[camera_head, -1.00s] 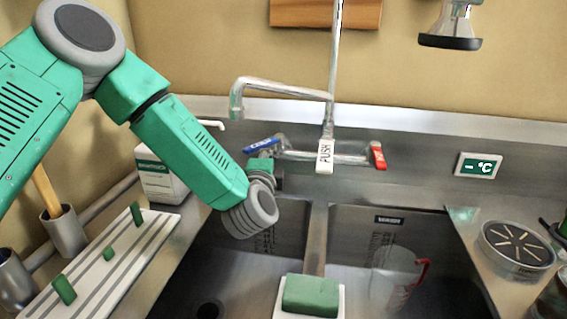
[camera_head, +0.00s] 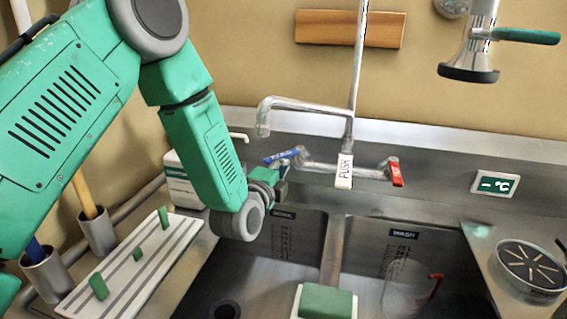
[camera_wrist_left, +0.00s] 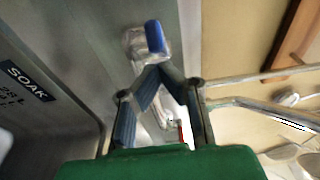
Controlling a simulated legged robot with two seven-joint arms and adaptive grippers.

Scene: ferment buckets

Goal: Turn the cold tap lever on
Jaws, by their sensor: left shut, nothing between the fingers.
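The cold tap lever (camera_head: 283,157) is blue and sits at the left end of the chrome wall tap (camera_head: 335,168). In the left wrist view the blue lever (camera_wrist_left: 155,36) shows end-on, just beyond my fingertips. My left gripper (camera_head: 281,170) is beside and just below the lever in the head view, partly hidden by my own wrist. In the wrist view its fingers (camera_wrist_left: 160,72) meet at the tips with nothing between them. I cannot tell whether they touch the lever. The red lever (camera_head: 396,174) is at the tap's right end. My right gripper is out of view.
A spray head (camera_head: 470,60) hangs upper right.

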